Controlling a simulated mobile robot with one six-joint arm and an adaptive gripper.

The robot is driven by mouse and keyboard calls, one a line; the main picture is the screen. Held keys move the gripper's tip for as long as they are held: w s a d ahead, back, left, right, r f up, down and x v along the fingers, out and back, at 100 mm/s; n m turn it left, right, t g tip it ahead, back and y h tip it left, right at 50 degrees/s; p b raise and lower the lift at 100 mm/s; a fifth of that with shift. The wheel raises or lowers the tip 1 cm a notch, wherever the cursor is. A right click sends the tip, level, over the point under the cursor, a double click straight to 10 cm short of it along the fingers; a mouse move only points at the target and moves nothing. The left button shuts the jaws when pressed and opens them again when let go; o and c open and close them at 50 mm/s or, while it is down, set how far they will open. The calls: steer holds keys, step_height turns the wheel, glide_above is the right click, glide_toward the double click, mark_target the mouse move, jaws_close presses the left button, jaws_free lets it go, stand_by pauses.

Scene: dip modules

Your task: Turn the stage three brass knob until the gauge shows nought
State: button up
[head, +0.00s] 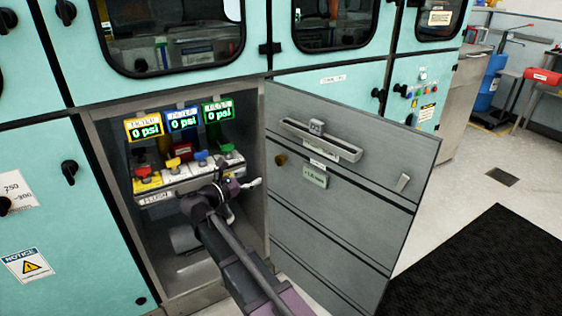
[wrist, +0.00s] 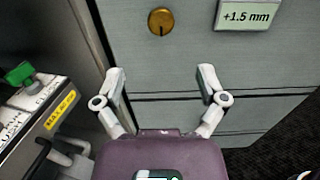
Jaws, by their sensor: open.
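A round brass knob (wrist: 160,21) with a dark mark at its lower edge sits on the grey panel of the open cabinet door. It also shows in the head view (head: 281,159). A pale gauge plate (wrist: 246,15) to its right reads +1.5 mm; in the head view this plate (head: 315,177) is too small to read surely. My gripper (wrist: 162,82) is open and empty, its two fingers spread below the knob in the wrist view and apart from it. In the head view my gripper (head: 240,187) is in front of the open cabinet, left of the door.
Inside the cabinet, yellow (head: 144,129), blue (head: 182,120) and green (head: 217,113) meters each read 0 psi. Coloured valve handles (head: 180,152) stand below them. A long slotted bar (head: 321,141) juts from the door above the plate. A black mat (head: 480,265) lies at right.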

mark_target(278, 161)
steer(key=x, duration=1.2)
steer(key=shift+w+d, duration=0.2)
steer(key=c, duration=1.2)
steer(key=shift+o, duration=0.2)
steer(key=shift+d, duration=0.4)
steer(key=shift+a, duration=0.4)
